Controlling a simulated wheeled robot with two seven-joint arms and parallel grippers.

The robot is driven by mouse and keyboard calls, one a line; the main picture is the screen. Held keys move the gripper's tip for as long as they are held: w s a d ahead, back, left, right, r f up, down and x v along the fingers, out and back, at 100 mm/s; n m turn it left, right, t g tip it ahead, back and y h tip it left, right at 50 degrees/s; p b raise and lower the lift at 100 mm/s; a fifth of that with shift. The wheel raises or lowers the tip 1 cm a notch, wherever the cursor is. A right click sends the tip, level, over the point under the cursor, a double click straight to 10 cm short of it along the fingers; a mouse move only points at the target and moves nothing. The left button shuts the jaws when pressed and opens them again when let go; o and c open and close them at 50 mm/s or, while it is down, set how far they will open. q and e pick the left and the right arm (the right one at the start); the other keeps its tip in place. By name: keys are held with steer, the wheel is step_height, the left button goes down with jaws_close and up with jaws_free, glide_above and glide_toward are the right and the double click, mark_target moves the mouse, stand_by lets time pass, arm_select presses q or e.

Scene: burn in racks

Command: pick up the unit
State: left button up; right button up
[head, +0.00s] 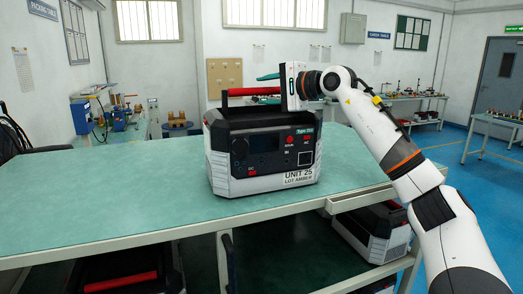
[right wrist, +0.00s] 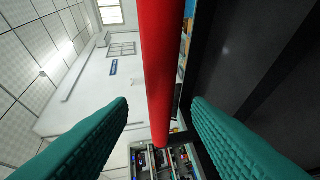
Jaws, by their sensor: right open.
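The unit (head: 262,155) is a black and light-grey box with a dark front panel, labelled "UNIT 25 LOT AMBER". It stands upright on the green-topped table. Its red handle (head: 250,91) runs across the top. My right gripper (head: 268,87) is at the right part of the handle, with its teal fingers pointing left. In the right wrist view, the red handle (right wrist: 162,60) runs between the two open teal fingers (right wrist: 160,108), with a gap visible on each side. My left gripper is not in view.
The green table (head: 90,200) is clear to the left of the unit. Another unit (head: 370,230) sits on the shelf below at right, and one with a red handle (head: 120,282) at lower left. Benches with small items stand behind.

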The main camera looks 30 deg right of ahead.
mark_target(261, 90)
steer(key=p+x, duration=0.2)
steer(key=x, duration=0.2)
steer(key=shift+w+r+p, duration=0.1)
steer(key=shift+w+p, duration=0.1)
steer(key=shift+p, duration=0.2)
steer(key=shift+w+a+f, duration=0.1)
steer(key=shift+w+f, duration=0.15)
steer(key=shift+w, duration=0.25)
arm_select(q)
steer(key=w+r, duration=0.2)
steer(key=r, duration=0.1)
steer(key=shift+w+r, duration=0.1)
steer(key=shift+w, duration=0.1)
arm_select(e)
steer(key=shift+s, duration=0.1)
steer(key=c, duration=0.3)
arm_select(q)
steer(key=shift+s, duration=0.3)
arm_select(e)
jaws_close()
steer(key=shift+s+r, duration=0.1)
steer(key=shift+r, duration=0.4)
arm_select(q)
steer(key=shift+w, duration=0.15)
